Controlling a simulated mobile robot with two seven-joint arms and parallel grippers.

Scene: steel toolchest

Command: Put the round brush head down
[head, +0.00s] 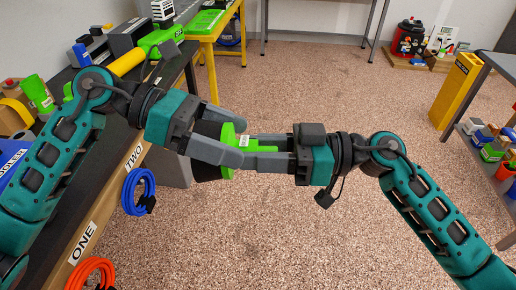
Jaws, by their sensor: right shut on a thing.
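The round brush head, a bright green piece (228,136) with a small white label and a dark round part behind it, is held in the air between my two grippers. My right gripper (262,152) is shut on its green part from the right. My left gripper (228,136) comes in from the left. Its two grey fingers are apart, one above and one below, and overlap the dark part in the picture. I cannot tell whether they touch it. The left fingers hide part of the brush head.
A dark workbench (62,215) runs along the left, with the labels ONE and TWO and coiled blue (139,190) and orange (92,273) cables on its side. A yellow table (222,30) stands behind. A shelf (490,165) is at right. The speckled floor between is clear.

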